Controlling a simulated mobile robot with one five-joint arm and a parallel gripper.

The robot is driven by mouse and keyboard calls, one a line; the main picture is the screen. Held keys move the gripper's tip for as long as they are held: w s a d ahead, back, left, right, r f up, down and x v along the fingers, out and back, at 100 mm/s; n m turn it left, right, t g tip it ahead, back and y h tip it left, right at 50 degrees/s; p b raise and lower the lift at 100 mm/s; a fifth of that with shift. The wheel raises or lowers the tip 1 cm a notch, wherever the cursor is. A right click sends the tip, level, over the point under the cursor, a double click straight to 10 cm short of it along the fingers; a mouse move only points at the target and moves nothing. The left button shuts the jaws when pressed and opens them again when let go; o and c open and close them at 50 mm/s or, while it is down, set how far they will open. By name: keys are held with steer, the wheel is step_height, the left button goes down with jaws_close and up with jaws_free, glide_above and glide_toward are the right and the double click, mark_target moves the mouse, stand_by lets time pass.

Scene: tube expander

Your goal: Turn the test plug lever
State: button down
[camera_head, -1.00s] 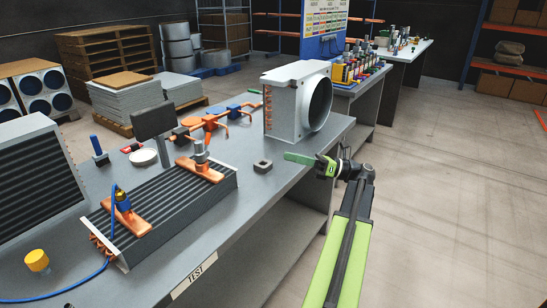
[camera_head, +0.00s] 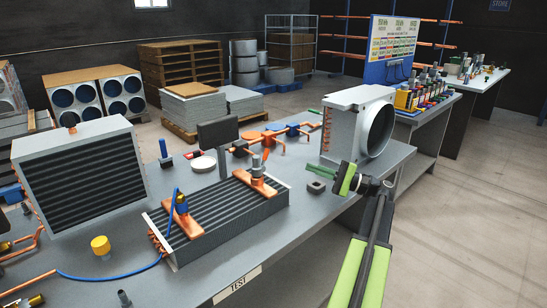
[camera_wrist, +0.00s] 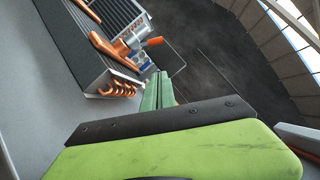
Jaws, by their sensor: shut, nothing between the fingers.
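A finned coil (camera_head: 228,222) lies on the grey bench (camera_head: 215,278) with two orange bars across it.
A dark panel (camera_head: 218,134) stands behind the coil, with orange pipe fittings (camera_head: 272,139) nearby. A yellow cap (camera_head: 101,245) is at the left front.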

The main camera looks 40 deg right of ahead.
steer(key=p+x, duration=0.1)
steer(key=x, duration=0.3)
steer(key=a+r+p+x, duration=0.1)
steer(key=x, duration=0.2)
steer(key=s+p+x, duration=0.1)
steer(key=p+x, duration=0.1)
steer(key=x, duration=0.2)
steer(key=shift+w+a+r, duration=0.2)
steer(key=shift+a+r, duration=0.05)
steer(key=shift+a, duration=0.25)
steer(key=shift+w+a, duration=0.15)
steer(key=shift+a, duration=0.15)
steer(key=shift+w+a+r+p, duration=0.15)
steer(key=shift+a+r+p, duration=0.4)
steer(key=shift+a, duration=0.1)
steer(key=w+d+b+v, duration=0.1)
steer(key=d+b+v, duration=0.1)
steer(key=v, duration=1.1)
steer(key=shift+w+d+b, duration=0.25)
steer(key=shift+d+b, duration=0.05)
steer(key=shift+b, duration=0.25)
